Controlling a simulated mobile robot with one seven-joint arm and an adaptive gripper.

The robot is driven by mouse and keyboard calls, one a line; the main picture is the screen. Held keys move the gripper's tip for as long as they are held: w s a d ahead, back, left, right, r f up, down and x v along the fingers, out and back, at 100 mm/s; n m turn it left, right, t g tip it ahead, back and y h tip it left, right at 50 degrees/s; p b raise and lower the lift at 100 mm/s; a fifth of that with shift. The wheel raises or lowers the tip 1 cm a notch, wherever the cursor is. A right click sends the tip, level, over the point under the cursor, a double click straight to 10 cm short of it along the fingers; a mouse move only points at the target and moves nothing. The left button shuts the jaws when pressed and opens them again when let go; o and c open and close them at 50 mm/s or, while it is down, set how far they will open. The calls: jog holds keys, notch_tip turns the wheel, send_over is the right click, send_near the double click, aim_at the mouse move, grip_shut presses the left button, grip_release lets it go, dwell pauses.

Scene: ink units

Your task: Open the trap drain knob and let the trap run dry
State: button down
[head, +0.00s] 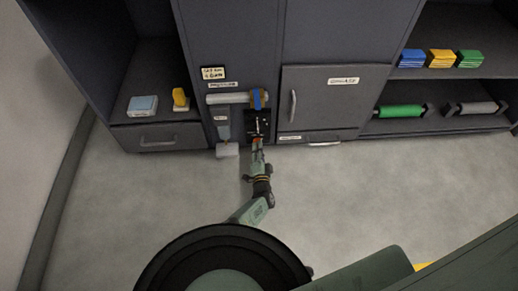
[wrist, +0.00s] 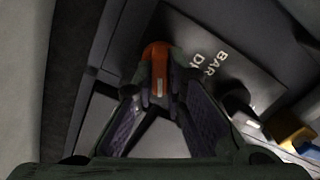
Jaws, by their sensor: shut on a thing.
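An orange knob with a pale stripe (wrist: 156,58) sits between my fingertips in the wrist view. My gripper (wrist: 160,84) is shut on it, and its fingers hide the knob's sides. In the head view my gripper (head: 257,146) reaches the dark panel from below, with a bit of orange at its tip. Left of it, a grey upright trap body with a small label (head: 222,124) hangs below a horizontal light-grey cylinder (head: 226,98). A pale tray (head: 227,151) is under the trap. I cannot see any liquid at this size.
A blue strap (head: 257,99) wraps the cylinder's right end. A closed cabinet door (head: 333,105) stands to the right. The left shelf holds a pale blue block (head: 142,105) and a yellow item (head: 180,98). Colored stacks and rollers fill the right shelves. The floor (head: 360,190) is clear.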

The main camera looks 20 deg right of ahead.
jog(key=shift+m, duration=0.3)
jog(key=shift+f+m, duration=0.1)
jog(key=shift+m, duration=2.4)
jog(key=c, duration=1.6)
grip_release()
jog(key=shift+c, duration=0.2)
